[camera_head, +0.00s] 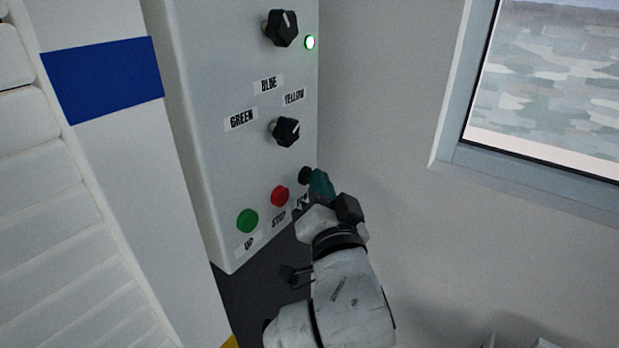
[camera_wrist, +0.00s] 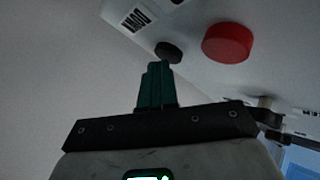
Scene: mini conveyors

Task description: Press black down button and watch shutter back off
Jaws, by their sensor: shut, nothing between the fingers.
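The black down button (camera_head: 305,175) is at the lower right of the grey control box (camera_head: 215,60), right of the red STOP button (camera_head: 280,196) and the green UP button (camera_head: 247,221). My gripper (camera_head: 319,181) is shut, its teal fingers together and empty. The fingertips are at the black button, and I cannot tell whether they touch it. In the wrist view the black button (camera_wrist: 169,52) shows just beyond the fingertips (camera_wrist: 157,66), with the red button (camera_wrist: 227,43) to its right. A slatted white shutter (camera_head: 60,220) stands at the left in the head view.
Two black knobs, an upper one (camera_head: 280,28) and a lower one (camera_head: 285,131), are on the box above the buttons. A window (camera_head: 550,90) is in the right wall (camera_head: 400,220).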

